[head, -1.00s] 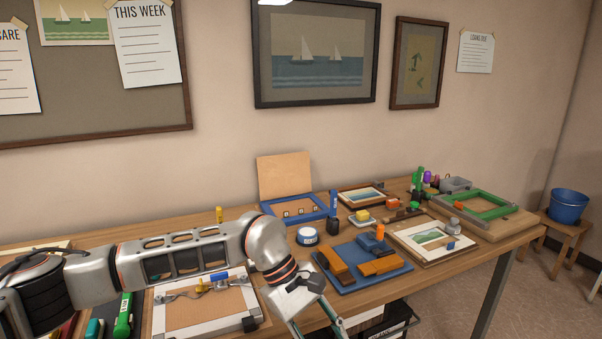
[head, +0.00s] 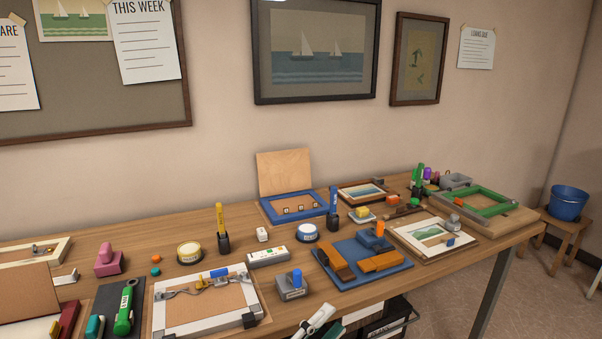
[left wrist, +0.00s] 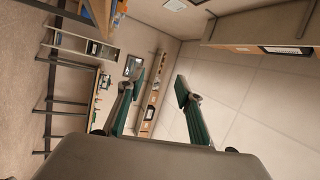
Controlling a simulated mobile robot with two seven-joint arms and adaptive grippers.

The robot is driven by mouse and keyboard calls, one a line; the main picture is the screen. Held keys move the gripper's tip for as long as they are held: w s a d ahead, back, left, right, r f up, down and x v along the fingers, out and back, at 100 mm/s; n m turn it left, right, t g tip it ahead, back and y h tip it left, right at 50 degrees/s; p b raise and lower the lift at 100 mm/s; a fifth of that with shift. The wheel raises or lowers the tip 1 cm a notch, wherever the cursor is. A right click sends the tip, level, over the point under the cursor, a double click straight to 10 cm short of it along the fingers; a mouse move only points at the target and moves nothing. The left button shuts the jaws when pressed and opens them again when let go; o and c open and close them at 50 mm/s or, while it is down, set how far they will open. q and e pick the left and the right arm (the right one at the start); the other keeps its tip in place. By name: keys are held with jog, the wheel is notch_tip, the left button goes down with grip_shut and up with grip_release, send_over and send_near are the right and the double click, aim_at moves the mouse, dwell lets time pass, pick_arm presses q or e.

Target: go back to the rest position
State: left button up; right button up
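My left gripper (left wrist: 160,86) shows in the left wrist view with its two teal-padded fingers spread apart and nothing between them. That view is tilted and looks across the room, with shelves and tables far off. In the head view only a small part of the left gripper (head: 318,322) shows at the bottom edge, in front of the table's front edge. The rest of the left arm is out of the head view. My right gripper is in neither view.
The wooden table (head: 355,297) carries several frames and tools, including a blue tray (head: 345,279), a white frame (head: 200,329) and a green frame (head: 487,211). A black container (head: 385,325) sits under it. A blue bucket (head: 568,206) stands on a stool at right.

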pick_arm(q)
jog(key=s+a+f+n+y, duration=0.2)
jog(key=a+f+n+y, duration=0.3)
jog(key=a+f+n, duration=0.3)
jog(key=s+a+f+n+y, duration=0.2)
jog(key=a+f+n+y, duration=0.4)
jog(key=f, duration=0.4)
jog(key=s+a+f+n+g+y, duration=0.2)
jog(key=s+a+f+n, duration=0.5)
jog(key=s+a+f, duration=0.4)
jog(key=shift+s+f+g+y, duration=0.3)
jog(key=shift+f+g, duration=0.4)
jog(key=shift+f, duration=0.05)
